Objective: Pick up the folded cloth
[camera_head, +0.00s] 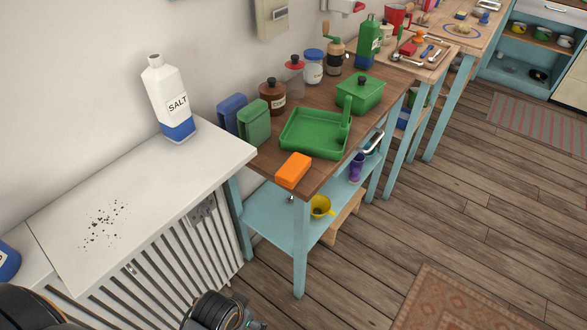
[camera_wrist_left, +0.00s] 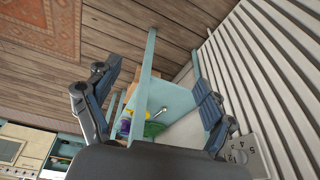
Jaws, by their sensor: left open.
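No piece of cloth shows clearly. A small orange block (camera_head: 293,170) lies on the near edge of the wooden tabletop (camera_head: 262,170). It could be a folded cloth or a sponge; I cannot tell. My left gripper (camera_wrist_left: 155,75) is open and empty in the left wrist view. Beyond its fingers show the table's teal leg (camera_wrist_left: 147,70) and lower shelf (camera_wrist_left: 172,98). In the head view only dark parts of my arm show at the bottom edge, below the tabletop and apart from the orange block. My right gripper is not in view.
A green tray (camera_head: 310,147) and a green lidded pot (camera_head: 360,95) stand behind the orange block. A salt bottle (camera_head: 168,98) stands on the white radiator cover (camera_head: 160,185). A yellow cup (camera_head: 320,206) sits on the lower shelf.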

